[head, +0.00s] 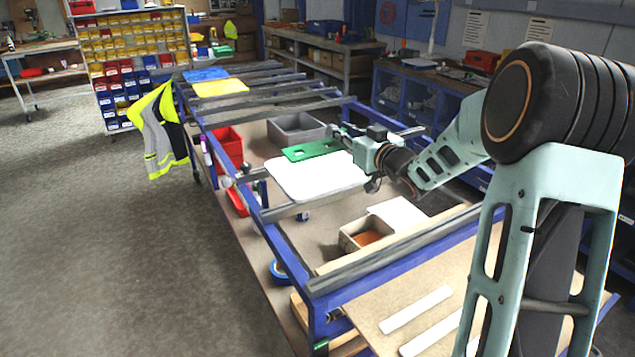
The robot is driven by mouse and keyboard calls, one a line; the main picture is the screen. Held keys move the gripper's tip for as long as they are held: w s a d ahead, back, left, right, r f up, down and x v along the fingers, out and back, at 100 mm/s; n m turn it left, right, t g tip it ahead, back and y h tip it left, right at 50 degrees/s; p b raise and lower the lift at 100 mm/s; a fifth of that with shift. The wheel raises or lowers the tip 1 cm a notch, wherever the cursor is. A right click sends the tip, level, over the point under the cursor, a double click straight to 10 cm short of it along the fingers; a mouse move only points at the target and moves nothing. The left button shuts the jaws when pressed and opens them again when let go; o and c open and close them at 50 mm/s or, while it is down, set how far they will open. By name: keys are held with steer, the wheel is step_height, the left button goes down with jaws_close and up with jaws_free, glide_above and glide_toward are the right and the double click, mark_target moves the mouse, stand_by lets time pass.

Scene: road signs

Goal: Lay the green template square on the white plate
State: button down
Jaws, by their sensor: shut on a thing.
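The green template square (318,147) is a flat green piece with a cut-out, at the far edge of the white plate in the head view. My gripper (340,138) is shut on its right side. The white plate (318,181) is a pale, round-cornered sheet lying across the rails of the blue frame. The template appears just beyond and partly over the plate's far edge; I cannot tell its height or whether they touch. My gripper's fingertips are small and partly hidden.
Grey rails (290,211) cross the blue frame (262,236). Below are a grey bin (283,137), a red bin (230,146) and a small open box (350,241). Yellow (220,88) and blue (206,74) sheets lie at the far end. A hi-vis vest (157,130) hangs at left.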

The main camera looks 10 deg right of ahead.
steer(key=w+d+f+b, duration=0.2)
steer(key=w+d, duration=0.1)
steer(key=d, duration=0.1)
glide_above(325, 167)
steer(key=shift+y, duration=0.3)
steer(key=f, duration=0.8)
steer(key=shift+s+d+f, duration=0.15)
steer(key=shift+s+f, duration=0.05)
steer(key=shift+f, duration=0.05)
steer(key=shift+w+a+f, duration=0.25)
steer(key=shift+w+f, duration=0.1)
steer(key=shift+f, duration=1.7)
steer(key=shift+b, duration=0.35)
steer(key=c, duration=1.9)
jaws_free()
steer(key=shift+f, duration=0.1)
steer(key=shift+o, duration=0.4)
steer(key=shift+d, duration=0.1)
